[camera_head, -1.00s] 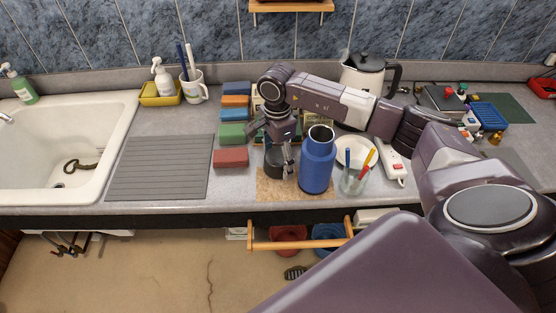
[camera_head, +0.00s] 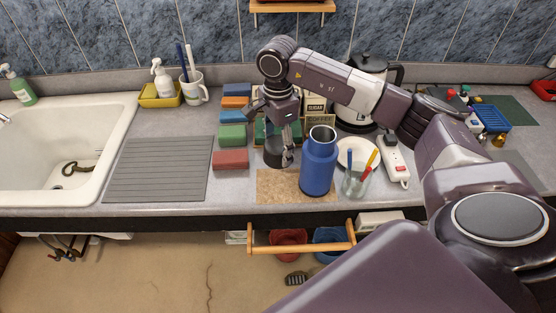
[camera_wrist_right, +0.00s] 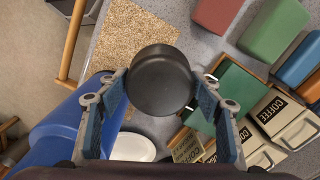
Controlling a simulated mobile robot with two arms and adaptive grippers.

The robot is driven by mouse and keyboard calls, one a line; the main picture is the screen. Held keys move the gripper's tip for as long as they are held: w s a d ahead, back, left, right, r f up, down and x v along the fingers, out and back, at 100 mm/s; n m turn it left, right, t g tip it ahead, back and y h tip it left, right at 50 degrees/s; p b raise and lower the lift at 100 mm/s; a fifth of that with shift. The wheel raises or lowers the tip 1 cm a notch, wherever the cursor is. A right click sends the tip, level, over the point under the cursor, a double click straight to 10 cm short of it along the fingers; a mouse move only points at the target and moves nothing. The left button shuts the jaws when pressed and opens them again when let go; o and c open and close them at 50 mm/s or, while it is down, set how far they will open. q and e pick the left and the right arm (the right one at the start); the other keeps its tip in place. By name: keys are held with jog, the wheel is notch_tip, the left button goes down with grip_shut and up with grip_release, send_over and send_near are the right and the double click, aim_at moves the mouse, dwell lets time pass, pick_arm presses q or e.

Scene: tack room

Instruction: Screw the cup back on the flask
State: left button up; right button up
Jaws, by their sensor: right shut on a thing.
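The flask (camera_head: 318,168) is a blue cylinder with an open steel mouth, upright at the right side of the cork mat (camera_head: 275,187). It also shows as a blue shape at the left of the right wrist view (camera_wrist_right: 58,128). My right gripper (camera_head: 282,154) is shut on the black cup (camera_wrist_right: 162,80), with one finger on each side. In the head view the cup (camera_head: 273,158) is left of the flask and apart from it, lower than the flask's mouth. Part of the cup is hidden by the fingers. My left gripper is out of view.
Coloured blocks (camera_head: 231,159) stand left of the cup, with coffee and sugar boxes (camera_head: 314,104) behind. A glass with pens (camera_head: 355,183), a white plate (camera_head: 352,148) and a power strip (camera_head: 395,163) are right of the flask.

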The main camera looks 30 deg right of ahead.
aim_at(277, 143)
notch_tip(277, 143, up, 8)
jog(key=shift+w+r+b, duration=0.1)
jog(key=shift+b, duration=1.05)
notch_tip(277, 143, up, 6)
jog(key=shift+r, duration=0.15)
jog(key=s+a+f+n+b, duration=0.4)
jog(key=s+a+f+n, duration=0.9)
jog(key=n, duration=0.6)
jog(key=shift+s+a+f, duration=0.2)
jog(key=shift+s+f, duration=0.5)
jog(key=shift+s, duration=0.35)
